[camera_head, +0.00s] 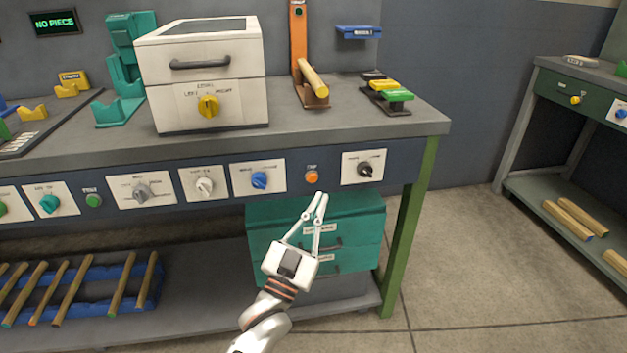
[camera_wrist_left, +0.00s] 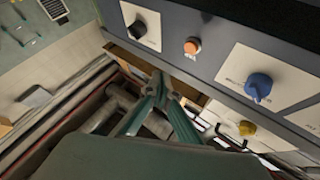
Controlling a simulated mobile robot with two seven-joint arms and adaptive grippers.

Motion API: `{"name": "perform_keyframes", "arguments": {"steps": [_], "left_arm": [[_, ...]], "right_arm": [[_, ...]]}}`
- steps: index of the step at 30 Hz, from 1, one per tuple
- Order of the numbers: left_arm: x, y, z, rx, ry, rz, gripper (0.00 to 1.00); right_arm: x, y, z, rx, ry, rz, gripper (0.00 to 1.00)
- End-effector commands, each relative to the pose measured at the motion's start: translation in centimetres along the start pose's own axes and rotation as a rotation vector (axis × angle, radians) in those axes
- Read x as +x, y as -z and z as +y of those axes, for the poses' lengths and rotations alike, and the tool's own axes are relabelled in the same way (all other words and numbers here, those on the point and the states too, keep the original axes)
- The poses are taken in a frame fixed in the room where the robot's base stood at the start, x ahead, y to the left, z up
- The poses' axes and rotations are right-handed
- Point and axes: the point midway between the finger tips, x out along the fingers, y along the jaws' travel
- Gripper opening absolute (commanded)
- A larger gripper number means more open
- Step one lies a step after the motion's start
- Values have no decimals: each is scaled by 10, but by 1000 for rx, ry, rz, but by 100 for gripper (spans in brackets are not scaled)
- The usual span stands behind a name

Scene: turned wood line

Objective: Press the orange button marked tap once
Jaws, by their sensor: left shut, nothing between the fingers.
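The orange button (camera_head: 312,177) sits on the dark front panel of the bench, under a small label, between the blue knob and the black knob. It also shows in the left wrist view (camera_wrist_left: 192,46), above and to the right of the fingertips. My left gripper (camera_head: 321,196) is shut and empty, its fingertips just below the button in the head view; the left wrist view also shows its fingers (camera_wrist_left: 162,88). I see a gap between the fingertips and the button in the wrist view. My right gripper is not in view.
The blue knob (camera_head: 260,180) and black knob (camera_head: 365,169) flank the button closely. Teal drawers (camera_head: 262,225) stand below the panel behind my left gripper. A white machine (camera_head: 203,75) sits on the bench top (camera_head: 340,118). Floor in front right is clear.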

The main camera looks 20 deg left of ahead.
Motion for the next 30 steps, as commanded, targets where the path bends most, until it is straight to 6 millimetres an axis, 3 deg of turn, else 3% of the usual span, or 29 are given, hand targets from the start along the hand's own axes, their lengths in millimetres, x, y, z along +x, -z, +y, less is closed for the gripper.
{"name": "perform_keyframes", "arguments": {"steps": [6,13,30], "left_arm": [[18,-19,-14,1,-2,-5,0],[34,-26,-25,0,0,-1,0],[38,-29,-28,0,0,-1,0]], "right_arm": [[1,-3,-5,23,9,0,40],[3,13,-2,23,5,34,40],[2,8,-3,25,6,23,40]]}}
